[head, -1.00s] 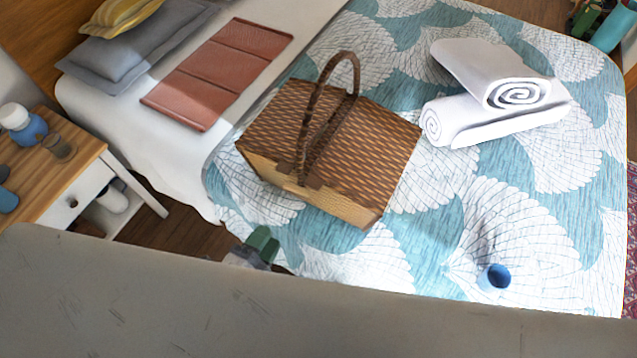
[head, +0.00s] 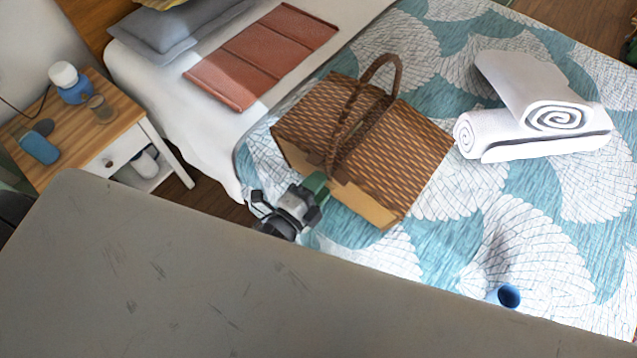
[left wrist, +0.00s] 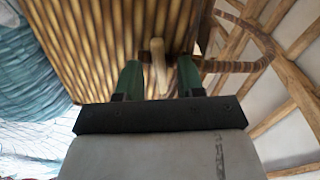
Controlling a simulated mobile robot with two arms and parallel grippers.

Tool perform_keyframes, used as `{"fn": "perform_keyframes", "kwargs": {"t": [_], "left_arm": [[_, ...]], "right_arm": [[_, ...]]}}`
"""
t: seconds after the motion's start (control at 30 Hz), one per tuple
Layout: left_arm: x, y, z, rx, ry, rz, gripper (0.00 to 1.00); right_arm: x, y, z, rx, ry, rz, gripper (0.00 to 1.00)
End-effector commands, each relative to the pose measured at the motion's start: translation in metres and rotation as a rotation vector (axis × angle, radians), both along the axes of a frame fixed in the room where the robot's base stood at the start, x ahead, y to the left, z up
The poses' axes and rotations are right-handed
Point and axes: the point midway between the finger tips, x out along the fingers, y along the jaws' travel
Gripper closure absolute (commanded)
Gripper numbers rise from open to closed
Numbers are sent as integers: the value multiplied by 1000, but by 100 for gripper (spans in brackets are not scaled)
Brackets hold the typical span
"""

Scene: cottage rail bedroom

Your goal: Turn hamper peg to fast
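The hamper (head: 420,150) is a brown wicker basket with an arched handle (head: 387,68), lying on the bed. Its lid looks closed. My left gripper (head: 322,183) is at the hamper's near front side, its green fingers pointing at it. In the left wrist view, a pale wooden peg (left wrist: 158,58) stands out from the hamper's woven side (left wrist: 105,45). My left gripper (left wrist: 160,80) is open there, one finger on each side of the peg, with gaps showing. The peg is hidden in the head view. My right gripper is not in view.
Rolled white towels (head: 545,105) lie right of the hamper, and a blue cup (head: 508,296) stands on the bed nearer me. A nightstand (head: 105,130) with several small items is at left. A large grey surface (head: 150,270) fills the foreground.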

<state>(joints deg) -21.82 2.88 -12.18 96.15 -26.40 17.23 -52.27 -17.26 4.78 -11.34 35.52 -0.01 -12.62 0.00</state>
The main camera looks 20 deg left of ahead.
Motion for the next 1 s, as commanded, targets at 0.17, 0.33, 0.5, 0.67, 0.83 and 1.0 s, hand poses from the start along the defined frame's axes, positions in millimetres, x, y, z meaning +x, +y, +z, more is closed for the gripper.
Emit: {"fn": "perform_keyframes", "kwargs": {"t": [0.17, 0.33, 0.5, 0.67, 0.83, 1.0], "left_arm": [[1, 0, 0, 0, 0, 0, 62], [0, 0, 0, 0, 0, 0, 79], [0, 0, 0, 0, 0, 0, 100], [0, 0, 0, -2, 2, 0, 100], [0, 0, 0, -31, 12, 0, 100], [0, 0, 1, -106, 40, 1, 100]], "right_arm": [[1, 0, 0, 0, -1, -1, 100], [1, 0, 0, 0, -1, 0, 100], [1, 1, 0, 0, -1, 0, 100], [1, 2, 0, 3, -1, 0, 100], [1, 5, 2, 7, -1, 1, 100], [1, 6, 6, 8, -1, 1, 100]]}}
